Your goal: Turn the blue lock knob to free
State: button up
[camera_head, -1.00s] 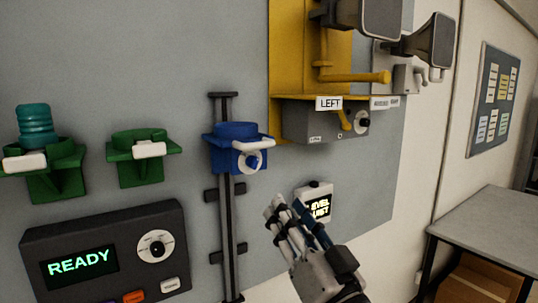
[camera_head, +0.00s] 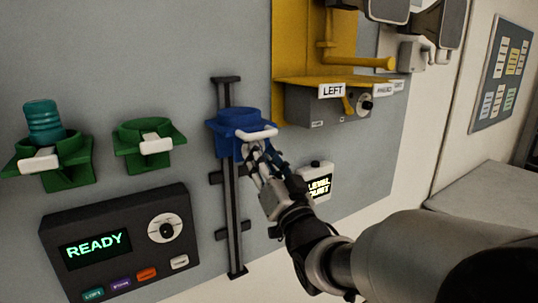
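The blue holder (camera_head: 231,123) is mounted on a dark vertical rail (camera_head: 232,222) on the grey wall panel. A white handle bar (camera_head: 258,133) crosses its front. My gripper (camera_head: 254,150) is at the lower right front of the blue holder, just under the white bar, with its fingers pointing up and left. The fingers cover the place of the round lock knob, so the knob's setting is hidden. I cannot tell whether the fingers touch it or how far apart they are.
A dark console (camera_head: 120,245) reading READY has a dial and several buttons. Two green holders stand left, the far one with a teal cylinder (camera_head: 44,121). A small white LEVEL box (camera_head: 317,183) is close right of my gripper. A yellow bracket (camera_head: 335,83) labelled LEFT is above right.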

jog(key=shift+w+r, duration=0.1)
jog(key=shift+w, duration=0.1)
jog(key=shift+c, duration=0.6)
grip_shut()
